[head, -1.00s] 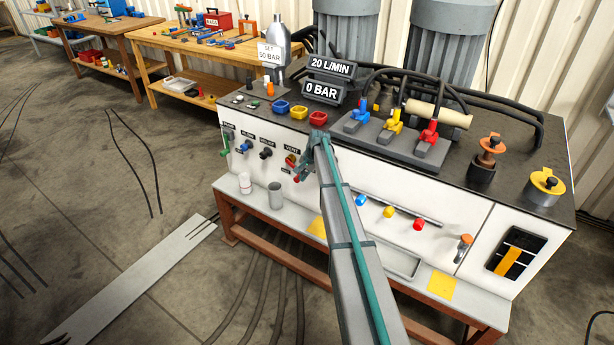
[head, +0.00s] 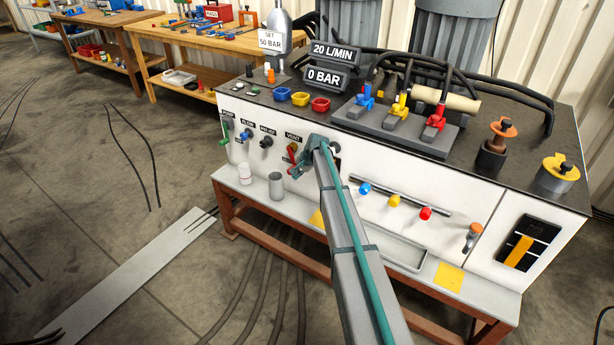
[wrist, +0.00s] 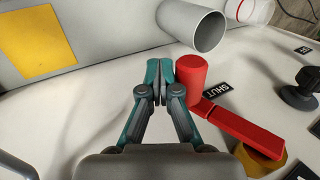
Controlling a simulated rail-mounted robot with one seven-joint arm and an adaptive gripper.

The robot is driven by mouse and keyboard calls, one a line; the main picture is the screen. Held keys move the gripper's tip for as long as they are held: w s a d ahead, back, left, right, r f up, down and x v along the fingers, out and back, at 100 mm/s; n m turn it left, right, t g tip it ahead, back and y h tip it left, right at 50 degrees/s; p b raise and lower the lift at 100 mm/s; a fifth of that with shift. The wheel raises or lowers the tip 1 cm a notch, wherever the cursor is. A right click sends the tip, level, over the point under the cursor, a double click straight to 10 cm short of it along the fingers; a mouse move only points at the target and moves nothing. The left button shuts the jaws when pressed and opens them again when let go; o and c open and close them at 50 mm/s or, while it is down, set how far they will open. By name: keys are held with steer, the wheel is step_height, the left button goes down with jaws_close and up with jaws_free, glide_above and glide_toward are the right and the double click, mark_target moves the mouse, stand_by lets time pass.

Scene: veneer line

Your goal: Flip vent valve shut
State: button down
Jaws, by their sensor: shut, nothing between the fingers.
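The vent valve (head: 292,150) is on the white front panel under the VENT label. In the wrist view its red lever (wrist: 240,130) runs from a yellow hub (wrist: 262,164) at lower right to a red cylindrical knob (wrist: 192,80). A black SHUT label (wrist: 216,90) lies right beside the lever's knob end. My gripper (wrist: 160,66) is shut and empty, its fingertips just left of the knob; I cannot tell whether they touch it. In the head view my gripper (head: 295,172) is at the panel and hides part of the lever.
A grey cup (head: 276,186) and a white container (head: 245,174) stand on the ledge below. Other panel valves, including a black knob (head: 266,141), sit left of the vent. Blue, yellow and red knobs (head: 394,201) are to the right. The gauge sign reads 0 BAR (head: 324,77).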

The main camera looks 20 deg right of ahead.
steer(key=shift+w+a+f, duration=0.25)
steer(key=shift+w+a, duration=0.1)
stand_by(0.6)
steer(key=v, duration=1.2)
